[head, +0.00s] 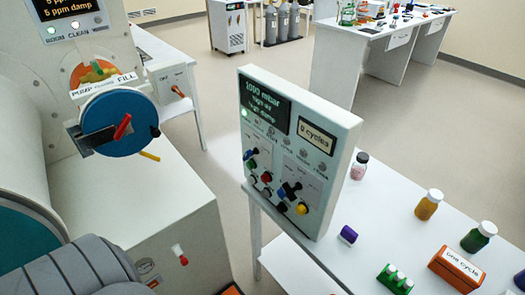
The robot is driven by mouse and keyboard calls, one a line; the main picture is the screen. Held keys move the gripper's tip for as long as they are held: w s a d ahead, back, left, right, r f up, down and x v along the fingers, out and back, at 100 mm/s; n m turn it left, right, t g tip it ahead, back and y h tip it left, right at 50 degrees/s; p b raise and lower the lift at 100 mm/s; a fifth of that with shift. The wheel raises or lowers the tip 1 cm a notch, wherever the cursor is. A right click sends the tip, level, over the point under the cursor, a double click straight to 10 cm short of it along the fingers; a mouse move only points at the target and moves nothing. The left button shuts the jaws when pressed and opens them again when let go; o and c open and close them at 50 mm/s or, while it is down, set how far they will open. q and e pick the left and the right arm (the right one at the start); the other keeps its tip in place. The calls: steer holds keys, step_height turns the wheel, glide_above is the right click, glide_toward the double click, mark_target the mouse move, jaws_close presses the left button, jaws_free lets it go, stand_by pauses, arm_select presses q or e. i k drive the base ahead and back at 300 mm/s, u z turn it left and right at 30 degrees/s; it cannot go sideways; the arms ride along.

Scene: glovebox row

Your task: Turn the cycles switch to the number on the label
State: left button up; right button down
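A white control panel (340,130) stands upright on the white table. Its dark screen (264,100) reads 1000 mbar, high air, high damp. A small display (317,134) appears to read "0 cycles". Below are a black switch (252,154) at left, another black switch (291,189) at right, and several coloured buttons, including a yellow one (302,208). The lettering by the switches is too small to read, so I cannot tell which is the cycles switch. An orange box (457,270) on the table carries a label (461,262) reading "one cycle". Neither gripper is in view.
The white table (385,215) also holds a pink-filled jar (359,170), orange (428,206) and green (478,238) bottles, a purple block (348,236) and a green rack (395,281). A blue round door (118,118) with a red handle is at left. Floor shows behind the panel.

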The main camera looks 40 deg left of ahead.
mark_target(248, 153)
steer(key=z, duration=0.55)
steer(key=i, duration=0.25)
steer(key=u, duration=1.85)
